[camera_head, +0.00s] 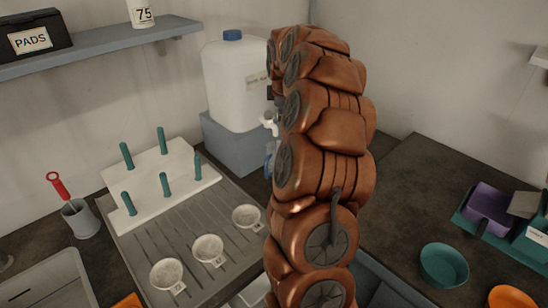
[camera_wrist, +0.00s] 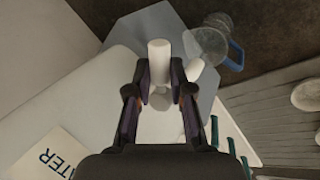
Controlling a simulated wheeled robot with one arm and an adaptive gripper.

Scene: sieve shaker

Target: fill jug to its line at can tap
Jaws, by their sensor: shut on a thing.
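The white water can (camera_head: 232,85) with a blue cap stands on a grey block (camera_head: 235,143) in the head view. Its white tap (camera_head: 269,122) points out beside my arm. In the wrist view my gripper (camera_wrist: 160,88) is shut on the white tap (camera_wrist: 159,58), with a finger on each side. The clear jug (camera_wrist: 207,44) with a blue handle is beside the grey block (camera_wrist: 150,24), near the tap's white side part. In the head view only a bluish bit of the jug (camera_head: 269,158) shows; my arm hides the rest. Its line and water level cannot be made out.
A grey ribbed drainer (camera_head: 150,240) holds several white dishes and a white rack (camera_head: 160,180) with teal pegs. A cup with a red-handled tool (camera_head: 80,218) stands left. A teal bowl (camera_head: 444,265) and purple bin (camera_head: 488,207) are right. A shelf (camera_head: 100,47) is above.

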